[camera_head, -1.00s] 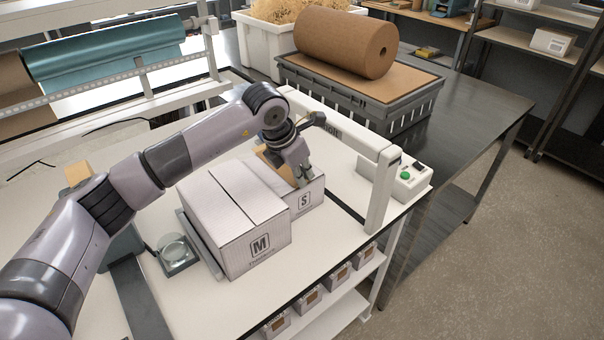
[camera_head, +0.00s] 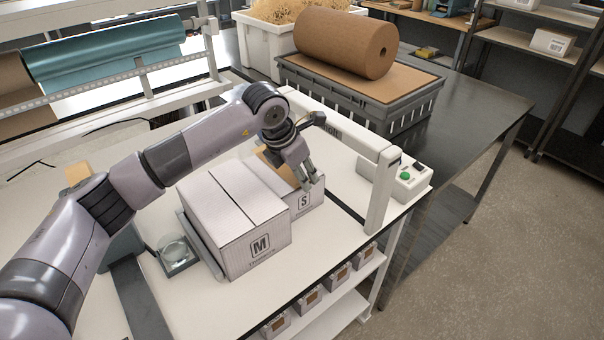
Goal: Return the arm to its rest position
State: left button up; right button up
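My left arm comes in from the left and reaches over the white packing table. My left gripper (camera_head: 309,184) points down at the small white box marked S (camera_head: 303,202), in front of its brown top. Its two fingers show apart, with a gap between them and nothing seen held there. Whether the fingertips touch the box is hard to tell. The larger white box marked M (camera_head: 256,244) stands just left of and nearer than the S box, with its top flaps closed. My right gripper is out of view.
A white frame (camera_head: 380,195) rises over the table's right side, close to my gripper. A control box with a green button (camera_head: 407,182) sits beyond it. A grey crate (camera_head: 408,112) bears a brown paper roll (camera_head: 340,43). A small scale-like device (camera_head: 176,254) is left of the M box.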

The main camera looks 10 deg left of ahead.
pick_arm(q)
jog(key=shift+r+p, duration=0.8)
jog(key=shift+r, duration=1.4)
